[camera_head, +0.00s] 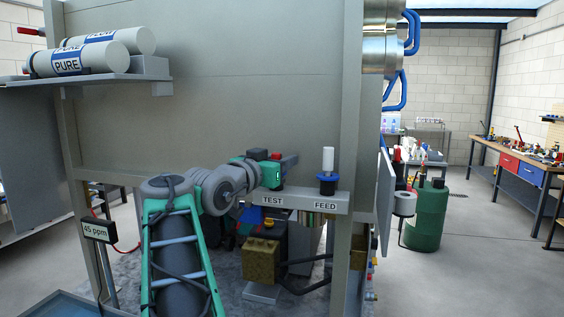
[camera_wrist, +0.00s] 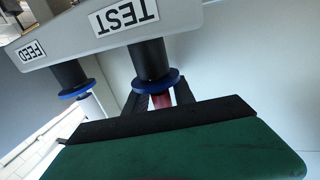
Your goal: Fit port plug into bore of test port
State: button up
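My gripper (camera_wrist: 161,98) shows in the wrist view with its dark fingers on either side of the red port plug (camera_wrist: 158,101). It appears shut on the plug. The test port (camera_wrist: 150,60) is a black cylinder with a blue rim, under the upside-down TEST label. The plug is at the blue rim, partly hidden by it and the fingers; I cannot tell whether it touches or enters the bore. In the head view my gripper (camera_head: 285,165) is over the TEST label (camera_head: 273,199) and hides the test port.
The feed port (camera_head: 328,184) beside it has a blue rim and a white piece (camera_head: 328,160) standing in it. Both ports sit on a grey bracket (camera_head: 299,201) beside a metal post (camera_head: 347,120). White tubes (camera_head: 92,58) lie on a shelf at the upper left.

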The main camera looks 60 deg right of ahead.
jog(key=shift+o, duration=1.2)
jog(key=shift+a, duration=0.15)
jog(key=a+b, duration=0.2)
jog(key=a, duration=0.5)
jog(key=shift+w+a, duration=0.25)
jog(key=shift+w, duration=0.2)
